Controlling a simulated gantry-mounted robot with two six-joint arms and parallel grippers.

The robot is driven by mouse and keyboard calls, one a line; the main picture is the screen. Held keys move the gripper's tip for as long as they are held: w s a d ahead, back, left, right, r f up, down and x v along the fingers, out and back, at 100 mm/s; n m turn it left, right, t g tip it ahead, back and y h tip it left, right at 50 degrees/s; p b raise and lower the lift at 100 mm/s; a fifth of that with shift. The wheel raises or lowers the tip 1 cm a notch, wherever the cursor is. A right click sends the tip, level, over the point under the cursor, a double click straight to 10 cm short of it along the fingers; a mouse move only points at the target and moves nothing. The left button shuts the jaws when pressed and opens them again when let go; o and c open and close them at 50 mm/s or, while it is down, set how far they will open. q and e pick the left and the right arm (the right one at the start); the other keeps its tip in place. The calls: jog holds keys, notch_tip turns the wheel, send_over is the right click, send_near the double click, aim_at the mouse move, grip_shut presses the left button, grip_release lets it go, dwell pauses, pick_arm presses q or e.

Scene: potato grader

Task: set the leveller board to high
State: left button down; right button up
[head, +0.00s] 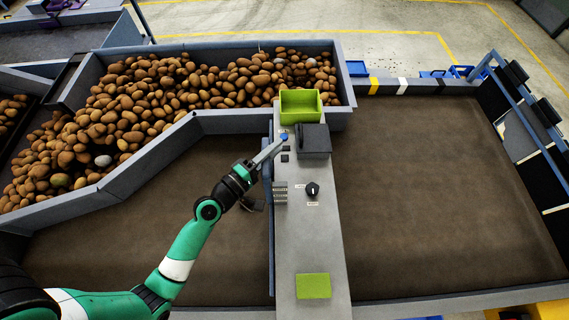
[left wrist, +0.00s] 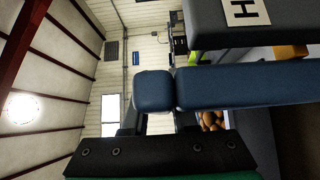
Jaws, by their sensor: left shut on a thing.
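My left gripper (head: 279,143) reaches in from the left over the grey console (head: 324,235). It is shut on a small blue handle (head: 284,136) near the console's far left side, beside a dark box (head: 314,139). The fingers partly hide the handle. In the left wrist view a blue block (left wrist: 153,90) and a blue bar (left wrist: 240,88) lie end to end, close to the camera. A white label with the letter H (left wrist: 246,12) is on a dark grey surface above them. I cannot make out the leveller board itself. My right gripper is not in view.
A green bin (head: 300,104) stands at the console's far end. A black knob (head: 312,190) and a green pad (head: 313,286) are nearer. Potatoes (head: 120,108) fill the hopper at the back left. The brown belt (head: 430,200) at right is bare.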

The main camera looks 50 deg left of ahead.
pick_arm(q)
notch_tip(320, 180, up, 5)
jog(key=shift+f+p, duration=0.2)
jog(key=shift+p, duration=0.9)
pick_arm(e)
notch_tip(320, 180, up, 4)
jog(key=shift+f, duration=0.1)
pick_arm(q)
jog(key=c, duration=0.7)
grip_release()
jog(key=shift+f, duration=0.1)
jog(key=shift+s, duration=0.1)
jog(key=s+b, duration=0.1)
jog(key=s, duration=0.2)
jog(key=s+b, duration=0.2)
jog(key=s, duration=0.2)
jog(key=s+d+b, duration=0.1)
jog(key=s, duration=0.3)
jog(key=shift+s, duration=0.2)
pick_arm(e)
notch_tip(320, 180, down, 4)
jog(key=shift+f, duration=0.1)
